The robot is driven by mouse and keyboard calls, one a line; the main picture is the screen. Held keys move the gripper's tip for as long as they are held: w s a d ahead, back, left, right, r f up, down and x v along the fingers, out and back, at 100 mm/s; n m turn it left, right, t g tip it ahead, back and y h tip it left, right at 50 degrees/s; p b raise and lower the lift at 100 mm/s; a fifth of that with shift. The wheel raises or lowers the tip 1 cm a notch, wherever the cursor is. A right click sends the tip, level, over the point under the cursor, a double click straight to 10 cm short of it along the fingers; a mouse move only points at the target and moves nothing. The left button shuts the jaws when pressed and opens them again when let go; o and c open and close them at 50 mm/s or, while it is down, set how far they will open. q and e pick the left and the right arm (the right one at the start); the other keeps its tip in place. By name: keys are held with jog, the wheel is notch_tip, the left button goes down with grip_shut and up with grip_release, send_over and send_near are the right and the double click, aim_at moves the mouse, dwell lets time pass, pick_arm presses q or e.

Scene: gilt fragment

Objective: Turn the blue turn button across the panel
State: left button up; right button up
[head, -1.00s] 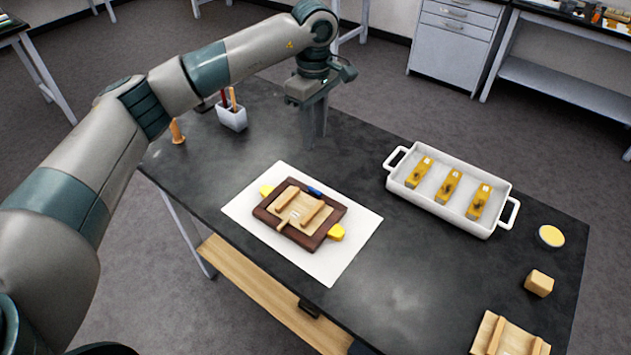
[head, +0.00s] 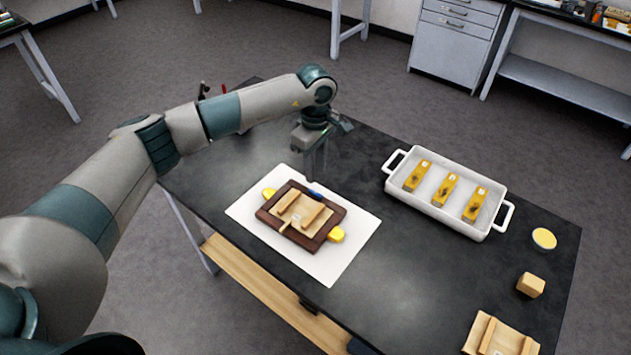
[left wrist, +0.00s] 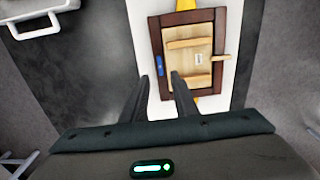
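The blue turn button (head: 315,188) sits on the far side of a dark brown frame (head: 335,217). In the left wrist view the blue button (left wrist: 159,66) lies lengthwise along the frame's side, not across the panel. The tan panel (head: 301,211) with two raised strips lies inside the frame. A tan turn button (head: 286,226) on the near side points across the panel's edge. My left gripper (head: 314,180) points down just behind the blue button. Its fingers (left wrist: 160,82) are apart with nothing between them, close to the button; contact cannot be told. My right gripper is out of view.
The frame rests with yellow blocks (head: 336,235) at its ends on a white sheet (head: 340,261). A white tray (head: 470,228) with several yellow pieces stands at right. A round yellow-topped item (head: 543,239), a wooden block (head: 531,285) and another panel (head: 507,338) lie farther right.

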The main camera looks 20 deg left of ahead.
aim_at(316, 192)
pick_arm(q)
notch_tip(316, 192, down, 6)
jog(key=shift+f+p, duration=0.15)
jog(key=shift+p, duration=1)
jog(key=shift+f, duration=0.6)
jog(key=shift+c, duration=0.4)
grip_shut()
